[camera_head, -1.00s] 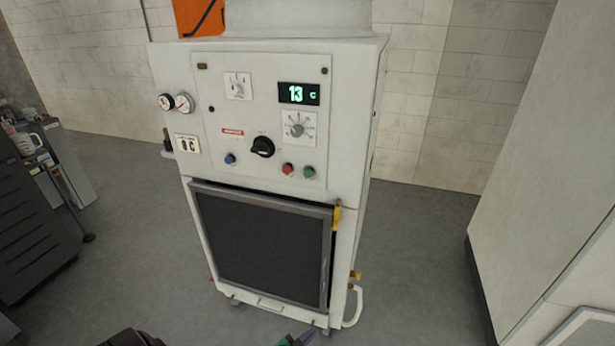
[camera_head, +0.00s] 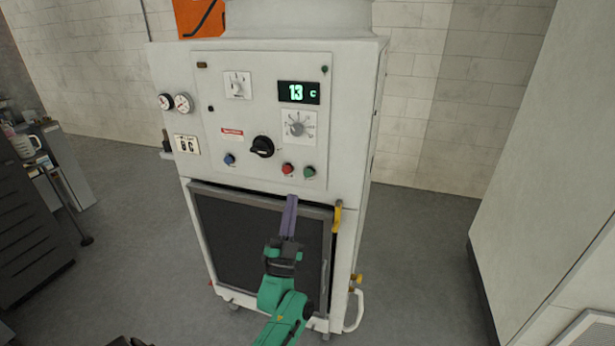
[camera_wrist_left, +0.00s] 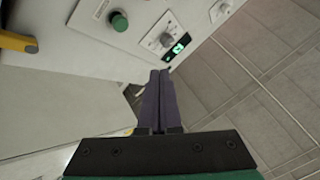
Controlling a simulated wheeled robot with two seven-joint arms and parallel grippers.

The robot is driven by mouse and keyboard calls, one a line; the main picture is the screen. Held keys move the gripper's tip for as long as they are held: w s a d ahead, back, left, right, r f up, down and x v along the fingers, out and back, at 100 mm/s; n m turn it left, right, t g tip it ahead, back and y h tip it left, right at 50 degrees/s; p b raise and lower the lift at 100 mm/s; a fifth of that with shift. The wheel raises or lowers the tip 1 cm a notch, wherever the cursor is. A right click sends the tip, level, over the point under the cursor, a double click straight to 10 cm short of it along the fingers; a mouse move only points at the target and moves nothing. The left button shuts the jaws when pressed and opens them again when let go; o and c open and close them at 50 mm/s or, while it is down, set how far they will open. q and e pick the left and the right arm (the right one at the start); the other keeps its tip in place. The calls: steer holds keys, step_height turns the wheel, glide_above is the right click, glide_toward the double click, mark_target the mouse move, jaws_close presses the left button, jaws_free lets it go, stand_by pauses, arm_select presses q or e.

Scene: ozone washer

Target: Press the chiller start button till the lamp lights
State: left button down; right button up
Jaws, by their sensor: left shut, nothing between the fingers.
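The chiller is a white cabinet (camera_head: 350,150) with a control panel on its upper front. A green button (camera_head: 309,172) and a red button (camera_head: 287,169) sit side by side at the panel's lower right. The small lamps at the top left (camera_head: 202,65) and top right (camera_head: 324,70) look dim. My left gripper (camera_head: 292,198) is shut and empty, its purple fingers pointing up just below the two buttons, apparently apart from the panel. In the left wrist view, the green button (camera_wrist_left: 119,21) is left of and above the fingertips (camera_wrist_left: 158,73). My right gripper is not in view.
A display (camera_head: 298,93) reads 13 C. A black rotary knob (camera_head: 262,146) and a blue button (camera_head: 229,159) are left of the red button. A yellow latch (camera_head: 337,219) sticks out beside the dark front grille (camera_head: 225,235). A tall white cabinet (camera_head: 545,160) stands to the right.

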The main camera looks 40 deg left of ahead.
mark_target(308, 173)
arm_select(q)
steer(key=shift+s+r, duration=0.15)
steer(key=shift+r, duration=0.05)
steer(key=shift+a, duration=0.1)
steer(key=w+a+b, duration=0.2)
steer(key=w+b, duration=0.4)
steer(key=w, duration=0.2)
steer(key=shift+w+a, duration=0.2)
steer(key=shift+a, duration=0.2)
stand_by(1.7)
steer(key=shift+w+a, duration=0.15)
steer(key=shift+w, duration=0.25)
